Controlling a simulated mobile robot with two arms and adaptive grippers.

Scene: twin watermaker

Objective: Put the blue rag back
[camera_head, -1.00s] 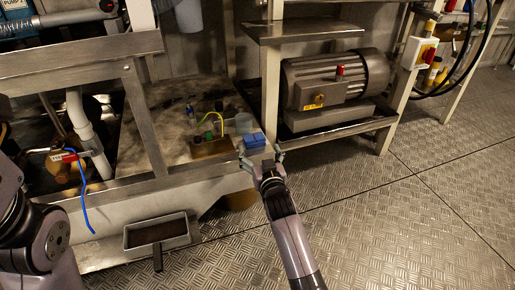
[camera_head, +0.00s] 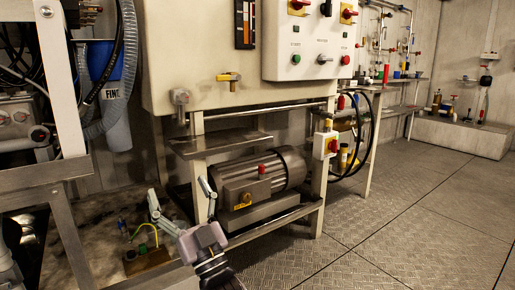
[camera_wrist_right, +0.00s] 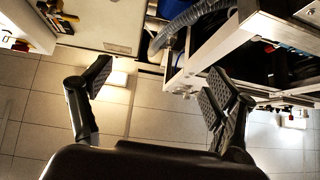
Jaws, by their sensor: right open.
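My right gripper (camera_head: 182,200) is open, its two fingers spread and pointing up in the head view. It is in front of the metal frame beside the grey motor. In the right wrist view the gripper (camera_wrist_right: 158,88) has nothing between its fingers. I cannot make out the blue rag in either view now; the right gripper and arm cover part of the low platform (camera_head: 100,240). My left gripper is not in view.
A grey motor (camera_head: 260,178) sits on a low shelf right of the gripper, under a metal shelf (camera_head: 215,143). A white control cabinet (camera_head: 310,40) is above. A blue filter housing (camera_head: 110,90) hangs at left. The plate floor (camera_head: 400,220) at right is clear.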

